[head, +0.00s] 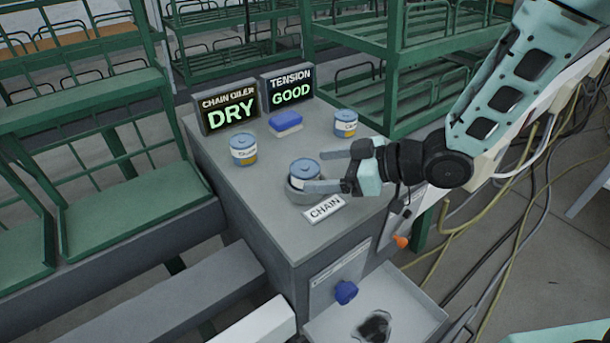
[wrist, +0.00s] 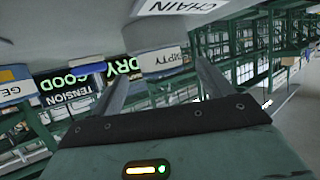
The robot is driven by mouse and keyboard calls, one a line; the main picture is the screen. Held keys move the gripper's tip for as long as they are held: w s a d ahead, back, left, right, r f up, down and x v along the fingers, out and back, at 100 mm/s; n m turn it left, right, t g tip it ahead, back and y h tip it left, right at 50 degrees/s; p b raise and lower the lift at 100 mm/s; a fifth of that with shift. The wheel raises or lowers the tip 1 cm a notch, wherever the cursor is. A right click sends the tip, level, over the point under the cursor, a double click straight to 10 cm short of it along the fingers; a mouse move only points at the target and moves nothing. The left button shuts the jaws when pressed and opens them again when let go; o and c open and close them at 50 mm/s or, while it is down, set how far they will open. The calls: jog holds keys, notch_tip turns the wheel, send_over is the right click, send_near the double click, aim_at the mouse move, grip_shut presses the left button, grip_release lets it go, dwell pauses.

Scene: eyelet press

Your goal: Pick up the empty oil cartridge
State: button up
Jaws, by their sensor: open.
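A blue-lidded cartridge (head: 304,168) sits upright in a grey round holder (head: 300,193) behind the CHAIN plate (head: 324,208) on the grey cabinet top. In the wrist view, which is upside down, its white label (wrist: 167,60) reads EMPTY, partly cut off. My gripper (head: 320,171) is open and comes in level from the right. Its fingertips are at the cartridge, one on each side in the wrist view. I cannot tell whether they touch it. In the head view the nearer finger covers part of the cartridge's lower side.
Two similar cartridges stand on the cabinet top, one at left (head: 243,150) and one at back right (head: 345,123). A blue block (head: 286,123) lies between them. Signs reading DRY (head: 230,112) and GOOD (head: 288,92) stand behind. An open tray (head: 376,310) projects below.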

aim_at(315, 170)
jog(key=x, duration=0.4)
jog(key=shift+a+p, duration=0.25)
jog(key=shift+p, duration=0.15)
jog(key=c, duration=1.1)
jog(key=shift+o, duration=0.2)
